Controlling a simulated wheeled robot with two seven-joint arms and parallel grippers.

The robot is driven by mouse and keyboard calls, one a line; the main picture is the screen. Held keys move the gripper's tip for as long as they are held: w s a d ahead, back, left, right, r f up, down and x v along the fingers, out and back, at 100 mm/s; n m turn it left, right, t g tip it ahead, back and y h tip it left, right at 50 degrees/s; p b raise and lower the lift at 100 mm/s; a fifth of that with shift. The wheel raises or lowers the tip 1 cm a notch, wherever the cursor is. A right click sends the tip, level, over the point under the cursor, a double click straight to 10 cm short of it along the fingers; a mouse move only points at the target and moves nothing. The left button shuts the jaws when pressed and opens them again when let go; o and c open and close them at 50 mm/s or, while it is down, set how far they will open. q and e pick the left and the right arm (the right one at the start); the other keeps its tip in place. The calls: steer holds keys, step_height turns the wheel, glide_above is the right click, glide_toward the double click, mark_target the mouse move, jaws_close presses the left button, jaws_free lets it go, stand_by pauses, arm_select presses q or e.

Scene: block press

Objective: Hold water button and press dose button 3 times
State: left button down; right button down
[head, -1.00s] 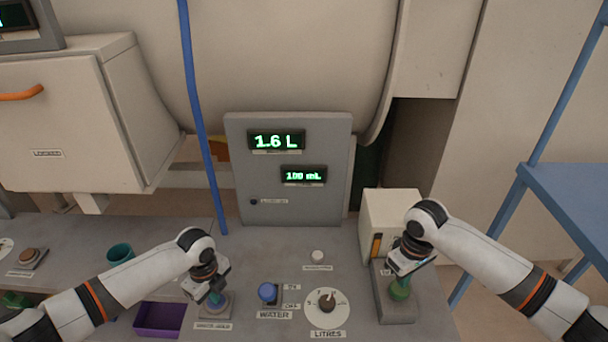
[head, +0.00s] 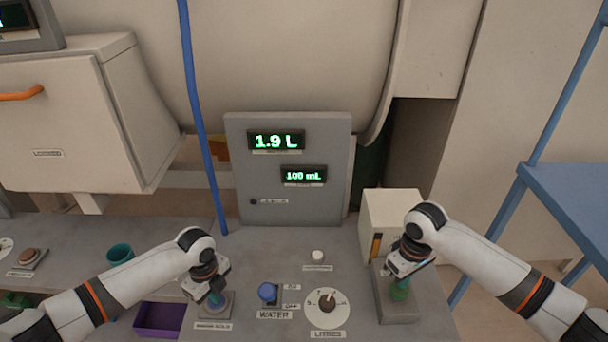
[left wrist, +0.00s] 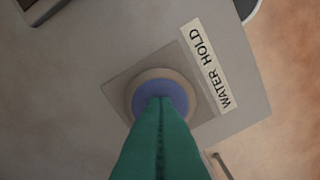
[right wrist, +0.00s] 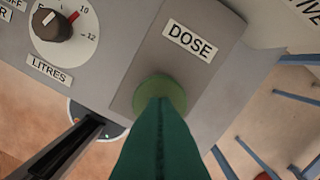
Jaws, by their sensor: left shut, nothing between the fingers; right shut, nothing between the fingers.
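The blue water hold button (left wrist: 150,92) sits in a pale ring on a square plate, beside the label "WATER HOLD" in the left wrist view. My left gripper (head: 216,298) is shut and empty, its green fingertips over the button and seemingly touching it. The green dose button (right wrist: 160,92) is on a grey box with the label "DOSE" in the right wrist view. My right gripper (head: 401,283) is shut and empty, its tips at the dose button; contact or press depth cannot be told. The upper display (head: 276,140) reads 1.9 L, the lower display (head: 303,175) 100 mL.
Between the grippers are a blue WATER knob (head: 267,291), a LITRES dial (head: 327,308) and a small white button (head: 317,256). A purple tray (head: 158,318) and a teal cup (head: 120,253) are at left. A blue hose (head: 196,120) hangs behind.

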steer(key=shift+f, duration=1)
steer(key=shift+r, duration=0.1)
stand_by(0.3)
steer(key=shift+r, duration=1.45)
steer(key=shift+r, duration=2.5)
arm_select(q)
steer(key=shift+r, duration=3)
